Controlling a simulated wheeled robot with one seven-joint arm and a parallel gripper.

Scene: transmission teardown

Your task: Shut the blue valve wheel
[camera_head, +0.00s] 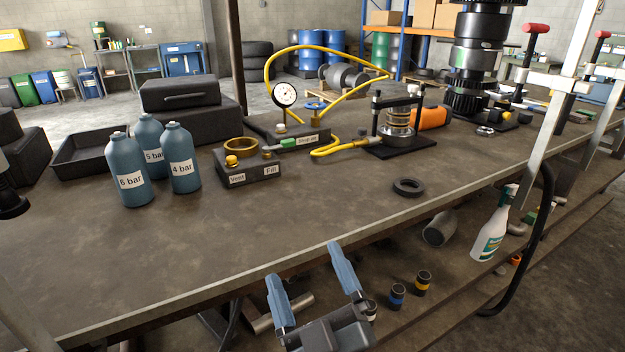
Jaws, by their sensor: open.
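The blue valve wheel (315,105) is small and sits on the dark gauge block (262,131) toward the back middle of the workbench. It is just right of the round white pressure gauge (284,94). A yellow hose arches behind it. I cannot tell from this view how far the wheel is turned. My gripper (307,262) is in front of the bench's near edge, low in the picture. Its two blue fingers are spread wide with nothing between them. It is well apart from the wheel.
Three blue bottles (152,160) and a Vent/Fill block (250,169) stand left of the gauge block. A spring press (397,125) stands to its right, and a black ring (409,187) lies nearer. The front left of the workbench (190,250) is clear.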

